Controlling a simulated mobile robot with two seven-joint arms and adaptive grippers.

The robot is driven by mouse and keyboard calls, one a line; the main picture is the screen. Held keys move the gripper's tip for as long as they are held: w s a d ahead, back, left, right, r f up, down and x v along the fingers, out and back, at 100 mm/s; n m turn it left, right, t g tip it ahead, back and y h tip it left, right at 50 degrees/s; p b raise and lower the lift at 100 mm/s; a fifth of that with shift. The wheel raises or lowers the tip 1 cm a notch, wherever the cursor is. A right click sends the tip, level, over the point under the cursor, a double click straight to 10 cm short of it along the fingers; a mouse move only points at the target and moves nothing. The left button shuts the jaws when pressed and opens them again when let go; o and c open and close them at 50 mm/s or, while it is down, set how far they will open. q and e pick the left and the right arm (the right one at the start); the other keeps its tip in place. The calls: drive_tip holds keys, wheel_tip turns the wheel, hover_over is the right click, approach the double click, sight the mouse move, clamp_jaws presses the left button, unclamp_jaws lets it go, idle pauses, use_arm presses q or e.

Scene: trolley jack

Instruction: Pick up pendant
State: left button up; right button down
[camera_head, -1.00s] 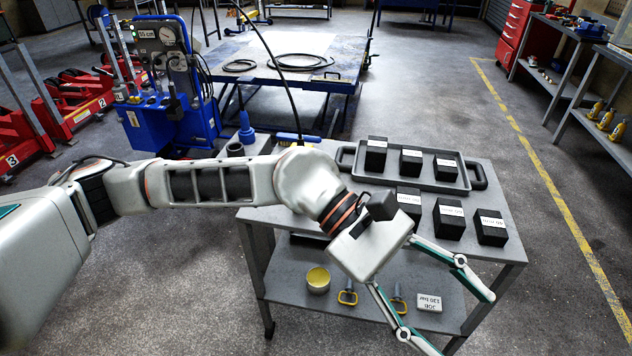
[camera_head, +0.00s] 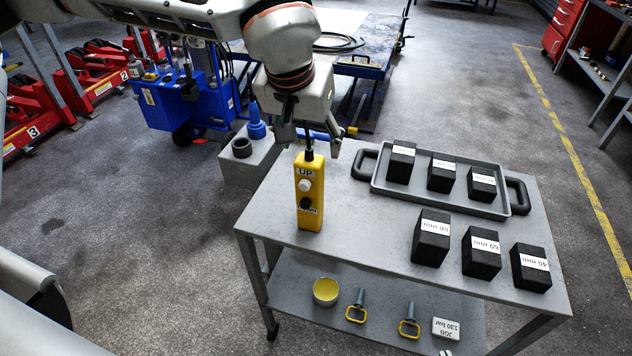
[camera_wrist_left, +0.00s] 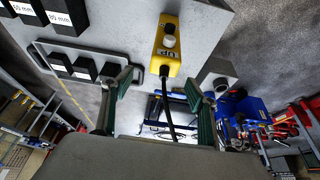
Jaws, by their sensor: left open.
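The yellow pendant (camera_head: 310,190) has UP and DOWN buttons and a dark cable at its top end. In the head view it appears upright at the left part of the grey trolley top (camera_head: 350,240). My left gripper (camera_head: 311,143) is open just above its cable end, with fingers on either side of the cable. In the left wrist view the pendant (camera_wrist_left: 168,45) lies ahead of the open left gripper (camera_wrist_left: 157,82), its cable passing between the fingers. The pendant body is beyond the fingertips, and I see no contact. My right gripper is not in view.
A dark tray (camera_head: 440,195) with black blocks sits at the trolley's back right. More labelled black blocks (camera_head: 431,240) stand in front of it. A grey block (camera_head: 245,165) with a dark ring and blue part stands left of the trolley. The trolley's front middle is clear.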

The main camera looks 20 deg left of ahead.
sight(308, 160)
use_arm(q)
drive_tip(key=shift+x, duration=0.9)
drive_tip(key=shift+s+f, duration=0.1)
drive_tip(key=shift+f, duration=0.3)
drive_tip(key=shift+a+f, duration=0.15)
drive_tip(key=shift+f, duration=0.05)
drive_tip(key=x, duration=0.4)
drive_tip(key=shift+a+f, duration=0.25)
drive_tip(key=shift+f, duration=0.2)
clamp_jaws()
drive_tip(key=shift+r, duration=0.1)
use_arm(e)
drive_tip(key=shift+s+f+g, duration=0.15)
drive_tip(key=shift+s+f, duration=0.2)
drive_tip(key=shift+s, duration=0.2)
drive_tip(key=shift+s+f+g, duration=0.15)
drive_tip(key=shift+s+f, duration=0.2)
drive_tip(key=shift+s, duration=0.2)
